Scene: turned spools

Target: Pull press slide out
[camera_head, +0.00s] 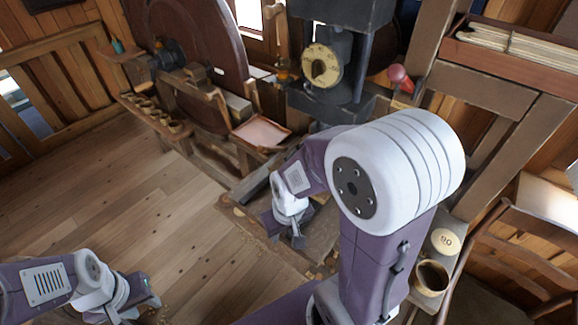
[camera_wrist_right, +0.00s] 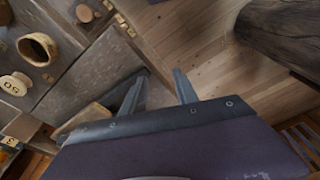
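The press (camera_head: 335,60) stands at the top centre of the head view, with a round cream dial (camera_head: 321,66) on its front and a red knob (camera_head: 399,76) beside it. I cannot make out for sure which part is its slide; my right arm hides some of the area below. My right gripper (camera_head: 297,238) is low, in front of the press and apart from it. In the right wrist view the two fingers of the right gripper (camera_wrist_right: 158,88) stand apart with nothing held between them. My left gripper (camera_head: 138,305) is at the bottom left, far from the press.
A pinkish tray (camera_head: 261,132) sits left of the press, near a large brown wheel (camera_head: 200,50). Several small cups (camera_head: 152,115) line a shelf at left. A numbered round piece (camera_head: 445,241) and a hollow cup (camera_head: 432,277) stand at right. The left floor (camera_head: 150,205) is mostly clear.

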